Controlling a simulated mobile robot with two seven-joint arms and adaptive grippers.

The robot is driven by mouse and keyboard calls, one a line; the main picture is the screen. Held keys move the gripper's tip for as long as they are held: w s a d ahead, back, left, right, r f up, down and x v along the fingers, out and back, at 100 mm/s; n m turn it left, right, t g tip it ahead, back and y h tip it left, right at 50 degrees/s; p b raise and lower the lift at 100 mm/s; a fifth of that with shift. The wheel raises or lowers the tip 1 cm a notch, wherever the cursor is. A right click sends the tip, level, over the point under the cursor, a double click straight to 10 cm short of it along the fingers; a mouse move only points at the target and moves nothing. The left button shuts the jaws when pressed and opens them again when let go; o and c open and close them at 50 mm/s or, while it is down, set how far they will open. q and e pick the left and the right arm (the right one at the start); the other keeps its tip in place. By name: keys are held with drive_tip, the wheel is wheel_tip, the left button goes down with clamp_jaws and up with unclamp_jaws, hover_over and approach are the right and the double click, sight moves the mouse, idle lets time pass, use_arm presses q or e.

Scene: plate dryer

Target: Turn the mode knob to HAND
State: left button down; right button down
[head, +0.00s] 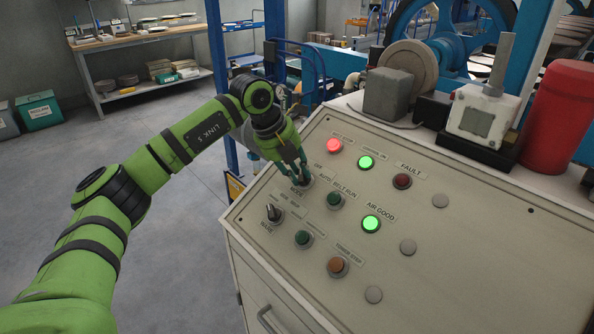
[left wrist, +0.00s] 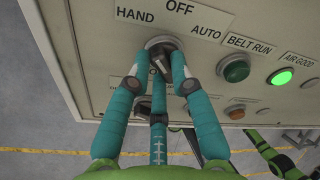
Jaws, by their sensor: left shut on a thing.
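The mode knob (left wrist: 164,45) is on the sloping panel (left wrist: 95,60), below the OFF label and between HAND (left wrist: 135,15) on the left and AUTO (left wrist: 208,31) on the right in the left wrist view. My left gripper (left wrist: 157,70) is shut on the knob, with its teal fingers around the handle. The fingers hide part of the handle, and I cannot tell exactly which label it points to. In the head view my left gripper (head: 302,178) is at the panel's left side, and it covers most of the knob. My right gripper is not in view.
Nearby are a green BELT RUN button (head: 335,200), a lit AIR GOOD lamp (head: 371,223), a lit red lamp (head: 334,146) and a second black selector knob (head: 273,212). A red cylinder (head: 556,115) and a grey block (head: 388,93) stand behind the panel.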

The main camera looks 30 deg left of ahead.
use_arm(q)
drive_tip(key=shift+n, duration=0.3)
drive_tip(key=c, duration=1.1)
unclamp_jaws()
drive_tip(key=v, duration=1.2)
